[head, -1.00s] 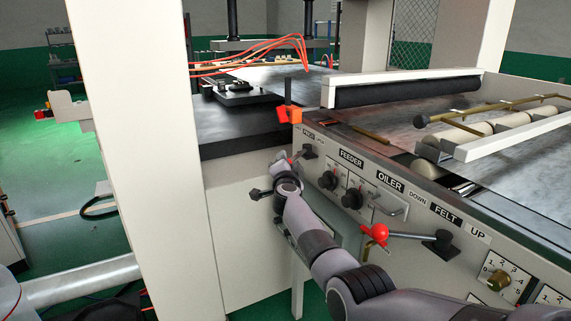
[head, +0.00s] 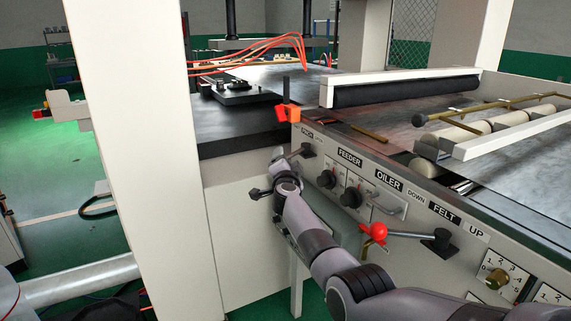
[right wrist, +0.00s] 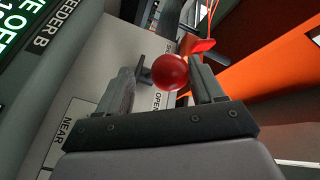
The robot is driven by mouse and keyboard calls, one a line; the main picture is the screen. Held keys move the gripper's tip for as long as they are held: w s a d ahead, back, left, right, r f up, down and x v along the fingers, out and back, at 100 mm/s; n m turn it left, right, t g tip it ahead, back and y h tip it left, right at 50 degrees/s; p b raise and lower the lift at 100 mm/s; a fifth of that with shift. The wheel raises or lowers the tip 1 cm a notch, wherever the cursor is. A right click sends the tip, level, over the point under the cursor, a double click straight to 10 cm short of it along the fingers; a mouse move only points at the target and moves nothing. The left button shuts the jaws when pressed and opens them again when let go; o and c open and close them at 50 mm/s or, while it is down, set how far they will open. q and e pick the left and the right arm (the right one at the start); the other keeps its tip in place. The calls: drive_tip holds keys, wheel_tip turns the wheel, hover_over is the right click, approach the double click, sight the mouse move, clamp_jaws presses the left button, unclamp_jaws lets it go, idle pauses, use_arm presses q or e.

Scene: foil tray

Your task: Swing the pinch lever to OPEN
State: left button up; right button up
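The pinch lever (head: 306,151) has a dark base on the machine's front panel, under the PINCH label, at the left end. In the right wrist view its red ball knob (right wrist: 170,72) sits between the two fingers of my right gripper (right wrist: 162,82). The knob is close to the right finger, and a gap shows towards the left finger. The gripper is open around it. In the head view my right gripper (head: 281,163) is at the lever's outer end, and the knob is hidden. The word OPEN (right wrist: 157,101) shows behind the knob. My left gripper is not in view.
A white post (head: 140,130) is at left.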

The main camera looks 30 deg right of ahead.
idle(0.4)
drive_tip(key=shift+s+a, duration=0.1)
drive_tip(key=p+v, duration=0.4)
drive_tip(key=v, duration=0.3)
idle(0.7)
